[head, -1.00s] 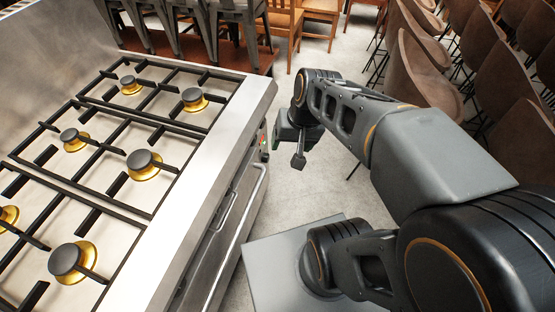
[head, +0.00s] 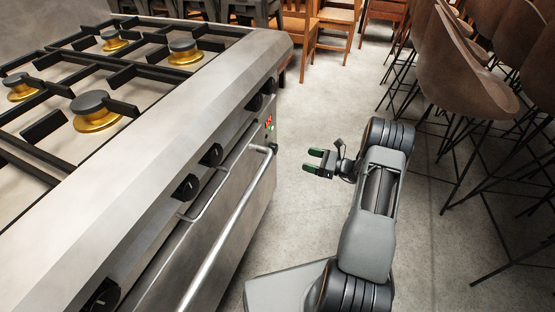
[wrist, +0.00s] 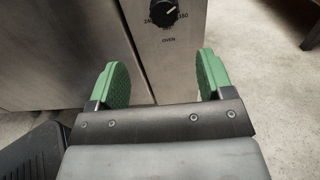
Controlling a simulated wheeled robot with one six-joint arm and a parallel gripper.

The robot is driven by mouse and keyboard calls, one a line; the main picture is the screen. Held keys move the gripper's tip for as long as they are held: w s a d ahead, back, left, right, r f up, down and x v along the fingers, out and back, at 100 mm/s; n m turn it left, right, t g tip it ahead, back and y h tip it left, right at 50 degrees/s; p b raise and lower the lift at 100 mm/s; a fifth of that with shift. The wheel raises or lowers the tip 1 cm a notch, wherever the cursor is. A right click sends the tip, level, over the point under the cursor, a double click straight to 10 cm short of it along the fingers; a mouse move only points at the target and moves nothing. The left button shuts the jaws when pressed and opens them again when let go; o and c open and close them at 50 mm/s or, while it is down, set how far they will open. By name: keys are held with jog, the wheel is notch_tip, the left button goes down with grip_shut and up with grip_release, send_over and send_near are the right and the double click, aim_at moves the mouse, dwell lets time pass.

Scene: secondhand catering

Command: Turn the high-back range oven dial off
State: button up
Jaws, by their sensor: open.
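The oven dial (wrist: 163,12) is a black round knob at the top of the wrist view, partly cut by the frame edge. Numbers ring it and "OVEN" is printed below. A pale mark on it seems to point up and right. My gripper (wrist: 162,76) has green-padded fingers, spread apart with nothing between them. The dial shows beyond the gap, apart from the fingers. In the head view my gripper (head: 313,161) is in front of the steel range (head: 165,140), right of its far end, pointing toward it. I cannot pick out the oven dial there.
Several black knobs, one nearby (head: 212,155), line the range front. A long door handle (head: 235,225) sticks out below them, and a small red display (head: 268,121) glows near the far end. Brown chairs (head: 460,75) stand at right. The floor between is clear.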

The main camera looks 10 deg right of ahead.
aim_at(277, 150)
jog(key=b+x, duration=0.3)
jog(key=x, duration=1)
jog(key=shift+w+f, duration=0.35)
jog(key=shift+w, duration=0.05)
jog(key=c, duration=0.9)
jog(key=shift+b, duration=0.3)
